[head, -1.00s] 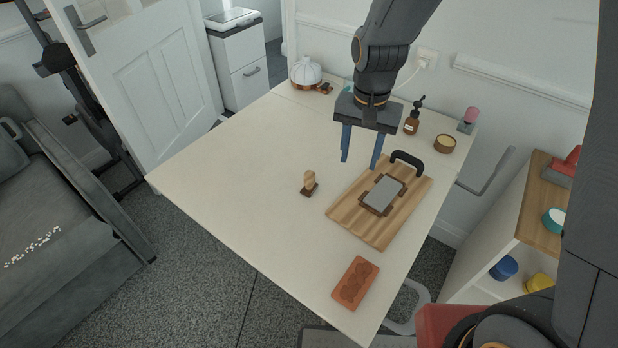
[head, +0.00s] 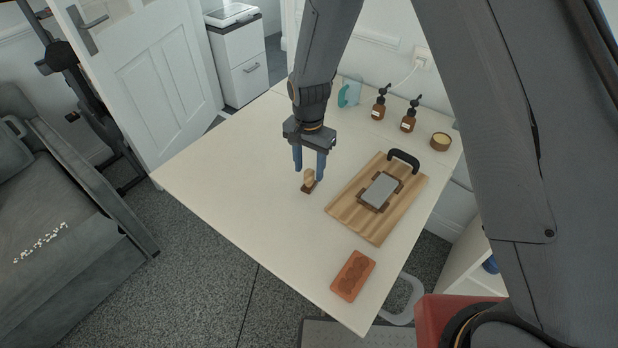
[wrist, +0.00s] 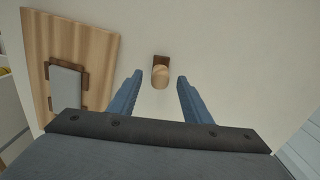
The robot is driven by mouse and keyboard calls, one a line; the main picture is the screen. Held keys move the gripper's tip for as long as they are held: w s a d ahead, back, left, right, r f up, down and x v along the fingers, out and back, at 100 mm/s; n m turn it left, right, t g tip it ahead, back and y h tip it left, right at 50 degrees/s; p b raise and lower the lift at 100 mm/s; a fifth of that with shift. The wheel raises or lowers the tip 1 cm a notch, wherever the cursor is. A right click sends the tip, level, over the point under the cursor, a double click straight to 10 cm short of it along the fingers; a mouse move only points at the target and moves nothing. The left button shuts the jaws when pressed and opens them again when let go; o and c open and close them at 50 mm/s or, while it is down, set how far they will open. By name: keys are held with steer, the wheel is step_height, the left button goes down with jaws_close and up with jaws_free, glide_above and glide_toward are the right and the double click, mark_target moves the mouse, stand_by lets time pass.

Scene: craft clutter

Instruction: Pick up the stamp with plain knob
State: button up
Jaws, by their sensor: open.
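A small stamp (head: 308,180) with a plain light-wood knob and a dark brown base stands on the white table, left of the wooden board. In the wrist view the stamp (wrist: 160,76) is ahead of the fingertips and roughly midway between them. My gripper (head: 309,174) is open and empty, its two blue fingers pointing down over the table near the stamp. In the wrist view my gripper (wrist: 155,77) shows a clear gap between its fingers. I see no contact between finger and stamp.
A wooden board (head: 352,211) with a black handle (head: 404,158) carries a grey block in a brown frame (head: 380,191). A terracotta block (head: 354,276) lies nearer the front edge. Two pump bottles (head: 380,103) and a round tin (head: 441,142) stand at the back. The table's left part is clear.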

mark_target(310, 183)
steer(key=shift+f+p, duration=0.3)
steer(key=shift+f, duration=1)
jaws_close()
steer(key=shift+r, duration=0.1)
